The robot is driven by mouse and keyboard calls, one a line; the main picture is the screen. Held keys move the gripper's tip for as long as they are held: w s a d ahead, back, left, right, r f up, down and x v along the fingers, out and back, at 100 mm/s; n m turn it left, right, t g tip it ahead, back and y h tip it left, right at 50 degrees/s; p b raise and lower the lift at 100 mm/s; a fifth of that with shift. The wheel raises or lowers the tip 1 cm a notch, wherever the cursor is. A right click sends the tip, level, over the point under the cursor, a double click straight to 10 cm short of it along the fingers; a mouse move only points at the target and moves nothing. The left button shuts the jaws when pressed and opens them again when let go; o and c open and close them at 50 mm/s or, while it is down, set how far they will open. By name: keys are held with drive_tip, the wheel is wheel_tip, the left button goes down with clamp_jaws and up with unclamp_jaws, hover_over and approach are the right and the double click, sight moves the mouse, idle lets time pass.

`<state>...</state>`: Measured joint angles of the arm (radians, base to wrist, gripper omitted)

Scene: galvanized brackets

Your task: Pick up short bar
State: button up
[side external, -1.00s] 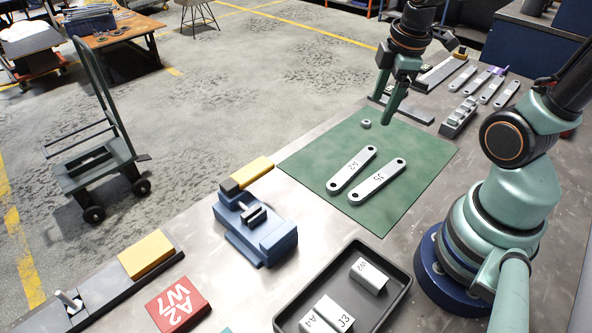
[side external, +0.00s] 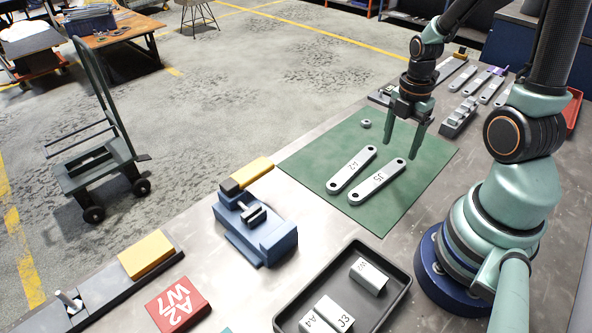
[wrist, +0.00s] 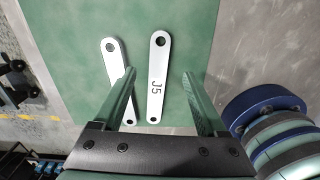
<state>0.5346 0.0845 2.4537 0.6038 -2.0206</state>
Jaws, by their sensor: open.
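Two pale grey bars with a hole at each end lie flat on the green mat (side external: 300,164). One bar is marked J5 (side external: 377,182); the other bar (side external: 351,168), with a mark like 42, lies beside it to the left. They look close in length, and I cannot tell which one is called short. My gripper (side external: 401,150) is open and empty above the mat, past the bars' far ends. In the wrist view, the J5 bar (wrist: 158,60) shows between my fingertips (wrist: 158,76). My left finger partly hides the other bar (wrist: 114,54).
A small nut (side external: 365,124) lies on the mat. Several similar bars (side external: 463,78) and a grey stepped block (side external: 459,117) are at the back right. A blue vise (side external: 262,240), a black tray (side external: 397,292) with marked blocks and a red block (side external: 177,305) are nearer.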

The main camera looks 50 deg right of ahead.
sight(393, 167)
drive_tip(key=shift+w+f, duration=0.1)
drive_tip(key=shift+f, duration=3.1)
clamp_jaws()
